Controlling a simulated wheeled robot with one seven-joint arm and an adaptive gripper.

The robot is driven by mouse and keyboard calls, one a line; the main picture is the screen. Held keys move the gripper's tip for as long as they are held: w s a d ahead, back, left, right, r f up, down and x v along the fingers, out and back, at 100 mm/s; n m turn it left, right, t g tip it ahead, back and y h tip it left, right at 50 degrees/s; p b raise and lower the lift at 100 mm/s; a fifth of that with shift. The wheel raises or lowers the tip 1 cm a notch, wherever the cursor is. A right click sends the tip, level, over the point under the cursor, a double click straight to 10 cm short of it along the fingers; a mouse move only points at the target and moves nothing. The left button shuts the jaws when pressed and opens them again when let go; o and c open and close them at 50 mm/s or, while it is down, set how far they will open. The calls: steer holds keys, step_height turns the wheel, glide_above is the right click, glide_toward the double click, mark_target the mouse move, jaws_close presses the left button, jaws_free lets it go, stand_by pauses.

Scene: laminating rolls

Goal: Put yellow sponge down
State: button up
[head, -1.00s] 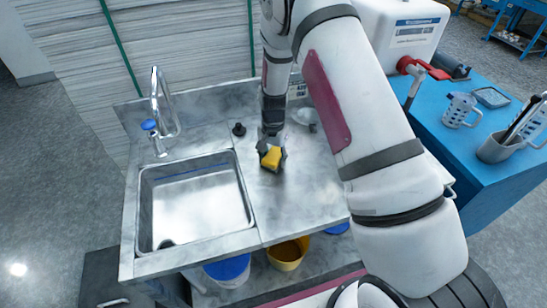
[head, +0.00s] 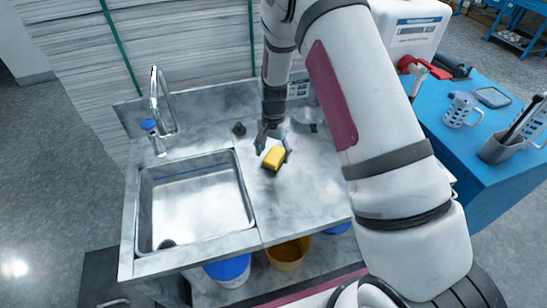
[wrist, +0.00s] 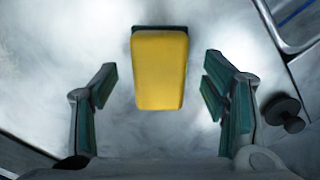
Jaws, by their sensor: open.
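The yellow sponge (head: 274,157), with a dark layer on one side, is on the grey metal counter (head: 305,190) to the right of the sink. In the wrist view the sponge (wrist: 160,70) lies between and just beyond the fingers, with clear gaps on both sides. My gripper (head: 272,146) is open above the sponge and does not touch it. Its two green-padded fingers show spread apart in the wrist view (wrist: 160,105).
The sink basin (head: 195,205) with its faucet (head: 160,105) is left of the sponge. A small black knob (head: 239,129) stands behind it. A blue table (head: 460,150) with a jug (head: 459,109) is at the right. The counter's front right is clear.

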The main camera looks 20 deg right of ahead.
step_height(320, 180, up, 10)
steer(key=f, duration=0.1)
step_height(320, 180, up, 11)
steer(key=n+t, duration=0.1)
steer(key=n, duration=0.1)
glide_above(273, 156)
steer(key=s, duration=0.4)
steer(key=s+r+n+t, duration=0.2)
steer(key=s+r, duration=0.4)
steer(key=r, duration=0.2)
steer(key=s+r+n+t, duration=0.1)
steer(key=s+r, duration=0.3)
steer(key=s, duration=0.5)
steer(key=s+r+n+t, duration=0.1)
steer(key=s+r+n, duration=0.2)
steer(key=s, duration=0.7)
steer(key=shift+d+r+n+t+b, duration=0.3)
steer(key=shift+d+r+n+b, duration=0.1)
steer(key=shift+n+b, duration=0.1)
